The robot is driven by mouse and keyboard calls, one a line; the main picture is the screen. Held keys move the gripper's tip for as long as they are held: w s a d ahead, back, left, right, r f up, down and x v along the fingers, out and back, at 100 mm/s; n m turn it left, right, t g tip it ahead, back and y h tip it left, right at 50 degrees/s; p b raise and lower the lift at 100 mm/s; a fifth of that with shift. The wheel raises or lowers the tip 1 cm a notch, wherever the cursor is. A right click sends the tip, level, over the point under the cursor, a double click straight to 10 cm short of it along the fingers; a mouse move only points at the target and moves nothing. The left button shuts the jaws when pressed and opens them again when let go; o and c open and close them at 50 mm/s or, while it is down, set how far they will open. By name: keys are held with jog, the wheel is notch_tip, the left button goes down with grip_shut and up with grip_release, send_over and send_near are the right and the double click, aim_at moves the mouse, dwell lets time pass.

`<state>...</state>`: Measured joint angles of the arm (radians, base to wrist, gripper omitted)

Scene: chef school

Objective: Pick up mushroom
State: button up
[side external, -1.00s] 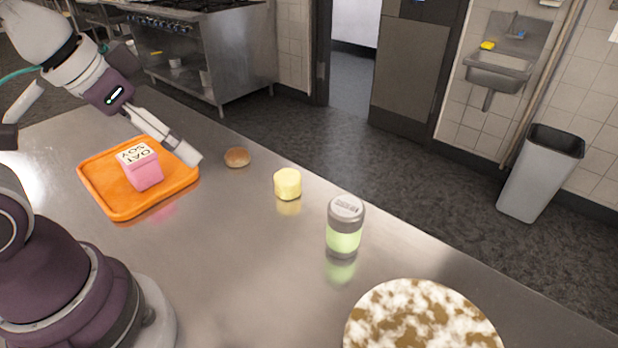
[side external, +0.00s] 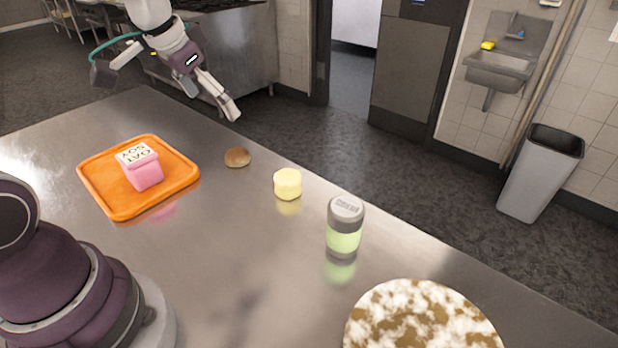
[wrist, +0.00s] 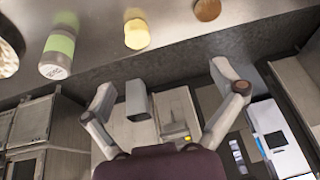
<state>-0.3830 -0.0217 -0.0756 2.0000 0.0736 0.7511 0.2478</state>
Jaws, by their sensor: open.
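A small brown rounded thing, which I take for the mushroom (side external: 237,157), sits on the steel counter near its far edge. It looks like a cap or a small bun. In the wrist view it shows at the top edge (wrist: 207,9), partly cut off. My gripper (side external: 232,112) is raised above and beyond the counter's far edge, apart from the mushroom. In the wrist view my gripper (wrist: 165,80) has its fingers spread wide with nothing between them.
A pale yellow block (side external: 288,184) and a green shaker with a grey lid (side external: 344,228) stand right of the mushroom. An orange tray (side external: 112,205) with a pink carton (side external: 143,172) lies left. A mottled round board (side external: 420,322) is at the front.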

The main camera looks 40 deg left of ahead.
jog(key=w+a+f, duration=0.4)
jog(key=a+f, duration=0.1)
jog(key=a, duration=0.2)
send_near(232, 152)
jog(key=shift+n, duration=0.4)
jog(key=x, duration=1)
jog(key=shift+d+f, duration=0.1)
jog(key=shift+f, duration=0.1)
jog(key=c, duration=1.2)
jog(key=shift+o, duration=0.2)
jog(key=shift+r, duration=0.15)
